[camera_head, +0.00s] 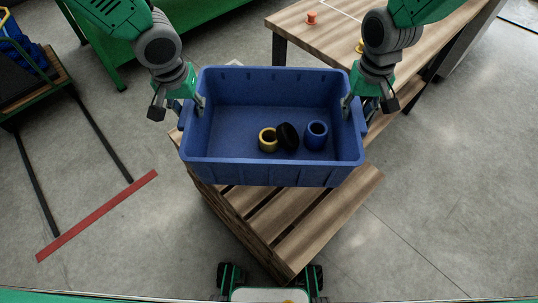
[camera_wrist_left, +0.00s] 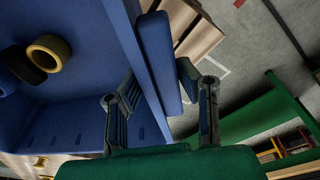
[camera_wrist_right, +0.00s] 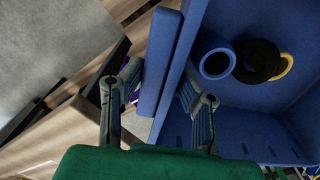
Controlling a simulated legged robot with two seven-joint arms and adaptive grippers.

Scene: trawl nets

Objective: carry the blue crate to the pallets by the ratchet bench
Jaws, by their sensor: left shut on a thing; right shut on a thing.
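The blue crate (camera_head: 270,173) is upright in the head view, over a stack of wooden pallets (camera_head: 322,222). I cannot tell whether its base touches the top pallet. Inside it lie a yellow ring (camera_head: 267,140), a black ring (camera_head: 288,143) and a blue ring (camera_head: 316,136). My left gripper (camera_head: 197,102) is shut on the crate's left rim; the left wrist view shows its fingers (camera_wrist_left: 158,82) on both sides of the wall. My right gripper (camera_head: 352,103) is shut on the right rim, its fingers (camera_wrist_right: 160,85) likewise astride it.
A wooden-topped bench (camera_head: 345,40) stands behind the crate at the right, with a red part (camera_head: 311,18) on it. A green structure (camera_head: 115,45) is at the back left. A cart (camera_head: 40,90) stands far left. A red floor strip (camera_head: 97,215) lies on open concrete.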

